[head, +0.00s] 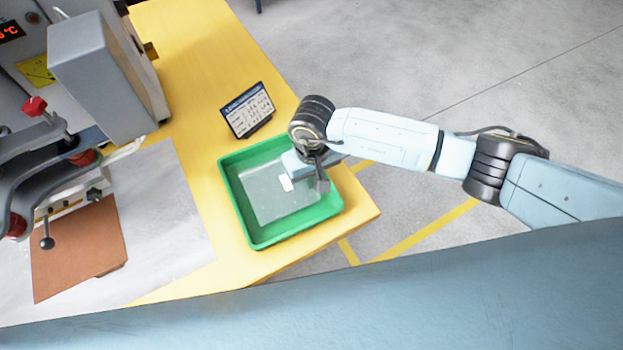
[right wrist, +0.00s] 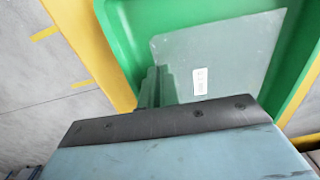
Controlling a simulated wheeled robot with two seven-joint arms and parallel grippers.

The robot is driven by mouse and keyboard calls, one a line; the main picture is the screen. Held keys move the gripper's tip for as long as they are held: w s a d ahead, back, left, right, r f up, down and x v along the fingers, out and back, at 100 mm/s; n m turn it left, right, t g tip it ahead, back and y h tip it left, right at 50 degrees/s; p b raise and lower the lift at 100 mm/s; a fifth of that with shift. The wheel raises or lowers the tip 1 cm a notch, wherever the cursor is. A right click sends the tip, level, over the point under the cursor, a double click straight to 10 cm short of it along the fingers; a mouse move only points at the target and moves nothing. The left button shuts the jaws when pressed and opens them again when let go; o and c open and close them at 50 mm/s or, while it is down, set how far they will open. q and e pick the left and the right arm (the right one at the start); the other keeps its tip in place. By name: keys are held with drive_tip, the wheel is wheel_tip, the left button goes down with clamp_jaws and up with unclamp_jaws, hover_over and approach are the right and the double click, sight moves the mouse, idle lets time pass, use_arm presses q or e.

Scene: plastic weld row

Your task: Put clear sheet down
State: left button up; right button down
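The clear sheet (head: 262,198) is a thin see-through rectangle with a small white label. It is within the outline of the green tray (head: 254,239), over its floor; I cannot tell whether it rests flat there. My right gripper (head: 322,182) is over the tray's right side, at the sheet's right edge. In the right wrist view the sheet (right wrist: 225,55) spreads beyond the dark finger (right wrist: 150,88), which is by its edge. The gripper body hides part of the fingers, so its grip on the sheet is unclear. My left gripper is not in view.
The tray stands near the corner of the yellow table (head: 200,60). A small sign (head: 247,110) stands just behind it. A grey machine (head: 108,75) with red-knobbed clamps and a brown board (head: 78,250) are at left. Open floor lies right.

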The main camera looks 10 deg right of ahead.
drive_tip(key=shift+f, duration=0.55)
drive_tip(key=shift+f, duration=0.1)
drive_tip(key=c, duration=1.6)
unclamp_jaws()
drive_tip(key=shift+c, duration=0.2)
wheel_tip(320, 180, up, 12)
